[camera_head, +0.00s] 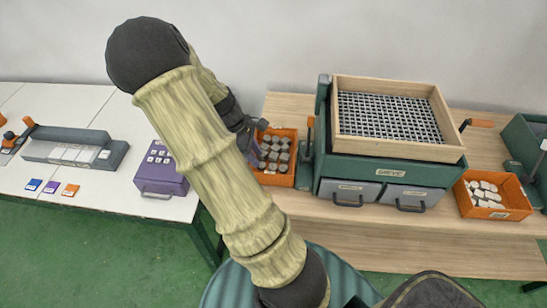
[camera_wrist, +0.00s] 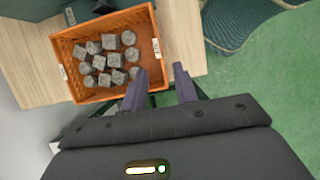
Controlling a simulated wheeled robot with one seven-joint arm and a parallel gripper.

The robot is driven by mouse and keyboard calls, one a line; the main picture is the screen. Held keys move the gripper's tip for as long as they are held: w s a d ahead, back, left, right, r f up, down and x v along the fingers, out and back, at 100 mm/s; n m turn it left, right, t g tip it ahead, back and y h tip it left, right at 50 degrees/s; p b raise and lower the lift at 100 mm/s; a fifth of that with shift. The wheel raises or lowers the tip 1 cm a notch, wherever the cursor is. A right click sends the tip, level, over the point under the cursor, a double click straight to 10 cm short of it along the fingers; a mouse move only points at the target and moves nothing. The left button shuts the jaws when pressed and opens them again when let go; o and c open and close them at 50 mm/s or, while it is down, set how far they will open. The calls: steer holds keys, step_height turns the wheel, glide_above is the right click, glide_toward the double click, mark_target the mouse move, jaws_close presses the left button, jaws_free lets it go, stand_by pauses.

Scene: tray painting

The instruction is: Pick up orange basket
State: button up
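An orange basket (camera_head: 276,180) with several grey stone-like pieces sits on the wooden table just right of my arm. It also fills the upper left of the wrist view (camera_wrist: 100,24), with pale labels on its end walls. My gripper (camera_wrist: 161,76) is open and empty, its two dark fingers apart. In the wrist view the left finger overlaps the basket's lower right corner and the right finger lies outside it; contact cannot be told. In the head view my arm partly hides my gripper. A second orange basket (camera_head: 500,214) with white pieces sits at the right.
A green machine (camera_head: 320,172) with a wood-framed mesh tray (camera_head: 440,150) and two drawers stands right of the first basket. A purple box (camera_head: 160,182) sits on the white table (camera_head: 110,194) at left. A green container (camera_head: 520,140) is at far right.

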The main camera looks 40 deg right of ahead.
mark_target(269, 174)
steer(key=x, duration=0.7)
steer(key=shift+f, duration=0.2)
steer(key=x, duration=0.5)
steer(key=shift+d, duration=0.1)
jaws_close()
